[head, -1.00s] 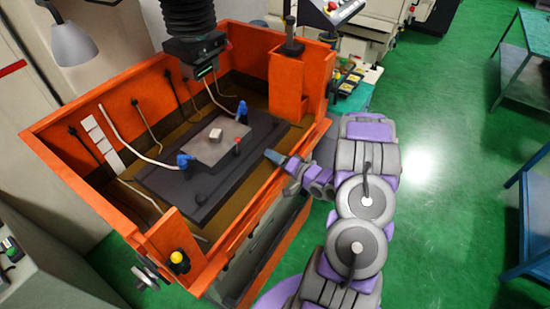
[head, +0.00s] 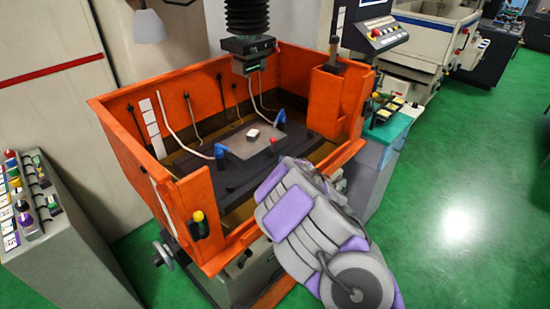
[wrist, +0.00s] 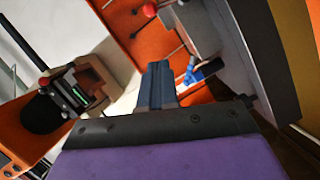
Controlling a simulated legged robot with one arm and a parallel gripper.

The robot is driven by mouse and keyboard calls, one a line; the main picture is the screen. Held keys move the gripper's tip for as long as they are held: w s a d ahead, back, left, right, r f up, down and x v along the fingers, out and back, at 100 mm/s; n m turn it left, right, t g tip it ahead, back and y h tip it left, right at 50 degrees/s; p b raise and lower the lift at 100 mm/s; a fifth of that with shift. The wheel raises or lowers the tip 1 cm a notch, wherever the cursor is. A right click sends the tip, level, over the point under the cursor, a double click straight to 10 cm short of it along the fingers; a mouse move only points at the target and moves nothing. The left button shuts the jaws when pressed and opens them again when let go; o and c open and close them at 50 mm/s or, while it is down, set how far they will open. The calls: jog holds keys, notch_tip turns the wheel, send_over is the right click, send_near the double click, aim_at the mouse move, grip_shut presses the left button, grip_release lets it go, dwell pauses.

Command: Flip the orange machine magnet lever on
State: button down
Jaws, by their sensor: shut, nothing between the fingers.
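The orange machine (head: 202,190) is an open-topped tank with a dark flat bed (head: 232,180) inside. A small red-tipped lever (head: 272,142) stands near the right side of the bed, close to a blue nozzle. A red knob, probably this lever's tip, shows in the wrist view (wrist: 149,10) at the top, beyond my gripper. My gripper (wrist: 160,78) is shut and empty, its fingers pointing into the tank. In the head view my arm covers the gripper and part of the bed's right side. I cannot tell whether the fingers touch anything.
Blue nozzles (head: 219,151) stand on the bed, and one shows beside my fingers in the wrist view (wrist: 192,74). The black machine head (head: 248,46) hangs over the tank's back. The orange front wall has a yellow knob (head: 198,216). Green floor (head: 460,210) is clear on the right.

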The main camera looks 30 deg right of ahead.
send_near(271, 147)
jog(key=w+a+r, duration=0.2)
jog(key=w+r, duration=0.1)
jog(key=w, duration=0.1)
jog(key=shift+w+d+f+n+b, duration=0.2)
jog(key=shift+w+b, duration=0.15)
jog(key=shift+w, duration=0.15)
jog(key=shift+w+d+f+n+b, duration=0.1)
jog(key=shift+w+d+b, duration=0.15)
jog(key=shift+w, duration=0.2)
jog(key=shift+w+d, duration=0.15)
jog(key=shift+d, duration=0.25)
jog(key=shift+a, duration=0.15)
